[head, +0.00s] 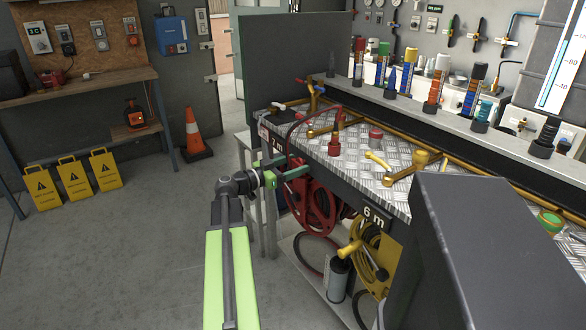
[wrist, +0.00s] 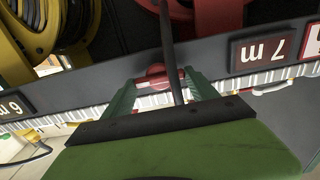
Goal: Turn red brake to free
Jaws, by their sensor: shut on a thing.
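My gripper (head: 300,172), with green fingers, is at the front edge of the workbench, by the red hose reel (head: 312,205). In the wrist view my gripper (wrist: 172,84) has its two fingers on either side of a thin dark lever (wrist: 171,50), which runs up towards the red reel (wrist: 212,14). I take this lever as the red brake, and the fingers are shut on it. A round red knob (wrist: 155,72) shows beside the lever; whether they are joined I cannot tell. In the head view my gripper and arm hide the lever.
Valves and fittings stand on the bench top. An orange cone (head: 193,130) and yellow signs (head: 75,180) stand left; the floor between is clear.

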